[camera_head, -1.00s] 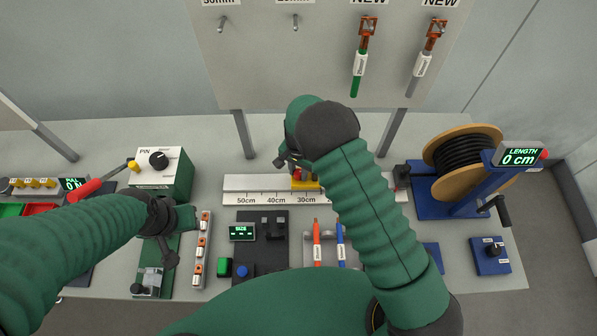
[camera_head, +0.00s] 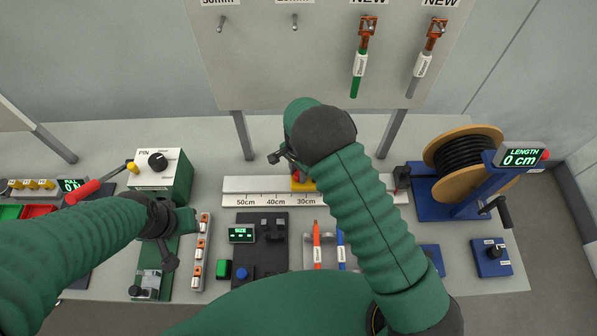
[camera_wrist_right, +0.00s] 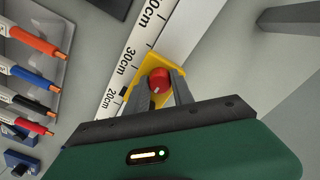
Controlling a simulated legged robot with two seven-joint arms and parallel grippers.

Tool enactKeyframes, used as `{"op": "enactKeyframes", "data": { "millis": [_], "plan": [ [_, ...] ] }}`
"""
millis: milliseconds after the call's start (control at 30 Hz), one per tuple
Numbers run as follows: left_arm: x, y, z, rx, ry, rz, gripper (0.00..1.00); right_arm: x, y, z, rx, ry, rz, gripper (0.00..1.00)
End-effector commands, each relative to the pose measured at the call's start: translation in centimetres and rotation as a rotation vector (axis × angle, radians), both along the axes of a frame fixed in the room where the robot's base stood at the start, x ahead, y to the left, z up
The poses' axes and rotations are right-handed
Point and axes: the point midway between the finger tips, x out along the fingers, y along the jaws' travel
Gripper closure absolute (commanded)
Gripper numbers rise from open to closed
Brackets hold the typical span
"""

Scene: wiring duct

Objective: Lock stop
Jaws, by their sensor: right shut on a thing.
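The yellow stop (camera_wrist_right: 150,68) with its round red knob (camera_wrist_right: 158,76) sits on the white ruler rail (camera_wrist_right: 135,50), close to the 30cm mark. My right gripper (camera_wrist_right: 160,82) is shut on the red knob, one finger on each side of it.
Behind the rail stands a grey panel (camera_head: 300,70) with hanging cables. A cable spool (camera_head: 462,160) on a blue stand is at the right, its display reading 0 cm. Orange and blue pens or cables (camera_head: 317,245) lie in front of the rail.

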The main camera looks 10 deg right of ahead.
Motion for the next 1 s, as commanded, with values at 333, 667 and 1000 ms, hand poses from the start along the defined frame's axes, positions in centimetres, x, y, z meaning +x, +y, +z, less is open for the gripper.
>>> {"op": "enactKeyframes", "data": {
  "millis": [333,667,1000],
  "plan": [
    [0.0,0.0,0.0,0.0,0.0,0.0,0.64,0.2,0.1,0.1,0.001,-0.005,0.001,0.49],
    [0.0,0.0,-0.5,0.0,0.0,0.0,0.64,0.3,0.1,1.8,0.002,-0.006,0.003,0.49],
    [0.0,0.0,-2.5,0.0,0.0,0.0,0.64,0.3,0.2,11.3,0.002,-0.008,0.002,0.49]
  ]
}}
